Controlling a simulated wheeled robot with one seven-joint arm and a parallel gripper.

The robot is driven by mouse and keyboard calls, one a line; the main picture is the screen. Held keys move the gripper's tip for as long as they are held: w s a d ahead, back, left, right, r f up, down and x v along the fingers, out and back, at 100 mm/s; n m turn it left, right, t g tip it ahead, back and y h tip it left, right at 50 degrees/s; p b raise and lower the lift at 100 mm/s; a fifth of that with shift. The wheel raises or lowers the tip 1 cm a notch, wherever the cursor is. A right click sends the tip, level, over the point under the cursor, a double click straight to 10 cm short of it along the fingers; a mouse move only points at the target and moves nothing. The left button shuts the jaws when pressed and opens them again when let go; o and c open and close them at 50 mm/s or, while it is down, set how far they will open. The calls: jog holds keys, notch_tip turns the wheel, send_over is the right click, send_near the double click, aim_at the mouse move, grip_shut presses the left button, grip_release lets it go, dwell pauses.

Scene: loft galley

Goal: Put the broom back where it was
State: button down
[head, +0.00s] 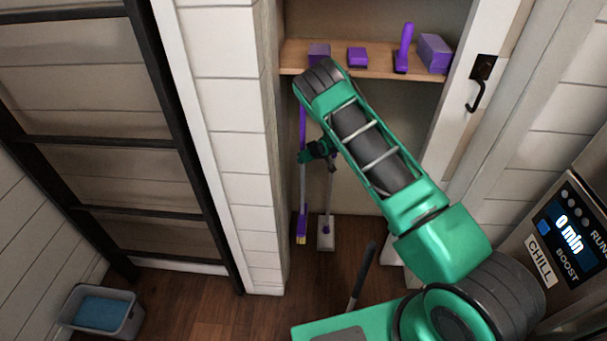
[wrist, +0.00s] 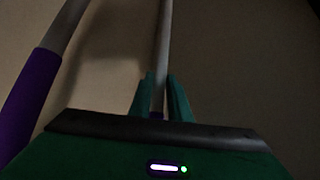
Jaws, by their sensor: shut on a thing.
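The broom (head: 302,222) stands nearly upright at the left side of the alcove, with a long purple and grey handle and a purple head with yellow bristles near the floor. My gripper (head: 304,157) is shut on its handle about midway up. In the wrist view the gripper's green fingers (wrist: 161,98) close around the broom's thin grey pole (wrist: 164,45). My arm hides part of the alcove above and to the right of the grip.
A wooden shelf (head: 380,66) with several purple items crosses above. A grey bin (head: 130,319) sits on the floor at left.

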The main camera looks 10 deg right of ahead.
aim_at(303, 166)
jog(key=shift+a+f, duration=0.1)
jog(key=shift+f, duration=2.1)
jog(key=c, duration=1.7)
grip_release()
jog(key=shift+o, duration=0.2)
jog(key=v, duration=1.2)
